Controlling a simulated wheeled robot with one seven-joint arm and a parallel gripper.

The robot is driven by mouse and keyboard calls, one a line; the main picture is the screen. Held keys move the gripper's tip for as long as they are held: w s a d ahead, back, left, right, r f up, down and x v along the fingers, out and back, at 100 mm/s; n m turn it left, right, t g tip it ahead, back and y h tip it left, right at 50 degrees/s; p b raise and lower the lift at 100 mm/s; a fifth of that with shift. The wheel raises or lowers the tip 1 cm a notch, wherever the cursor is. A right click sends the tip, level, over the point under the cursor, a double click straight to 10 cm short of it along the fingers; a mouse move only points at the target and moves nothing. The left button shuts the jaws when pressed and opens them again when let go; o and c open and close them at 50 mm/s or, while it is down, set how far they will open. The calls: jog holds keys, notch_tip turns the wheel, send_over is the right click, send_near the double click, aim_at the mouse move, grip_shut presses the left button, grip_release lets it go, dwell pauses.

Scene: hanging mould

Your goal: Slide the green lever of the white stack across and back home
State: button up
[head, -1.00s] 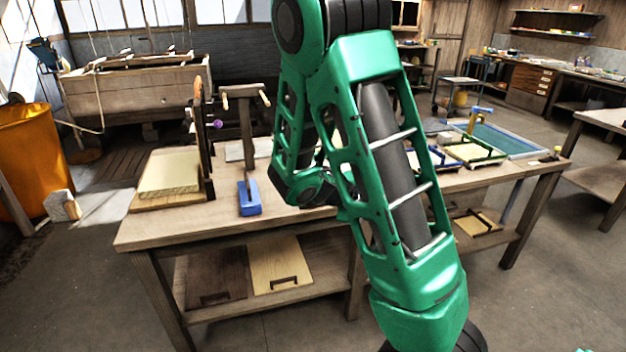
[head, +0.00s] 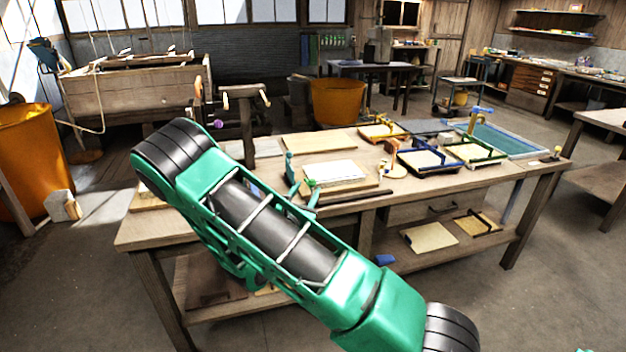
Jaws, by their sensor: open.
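The white stack (head: 335,171) lies on a wooden board on the bench, right of my arm in the head view. A small green knob (head: 311,182), which looks like the end of the green lever, shows at its left front edge; the rest of the lever cannot be made out. My gripper (head: 302,181) comes out from behind my green arm, with its teal fingers apart. One finger stands left of the stack and the other is in front of the knob. Whether they touch the lever cannot be told. My arm hides the wrist and the left part of the bench.
Blue-framed (head: 428,160) and green-framed (head: 474,152) moulds stand to the right on the bench (head: 500,172). A dark bar (head: 348,196) lies along the front edge. A post with a crossbar (head: 245,110) stands at the left, near a purple knob (head: 218,124).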

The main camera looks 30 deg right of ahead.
jog(key=x, duration=0.9)
jog(key=shift+w+d, duration=0.2)
jog(key=shift+d, duration=0.1)
grip_shut()
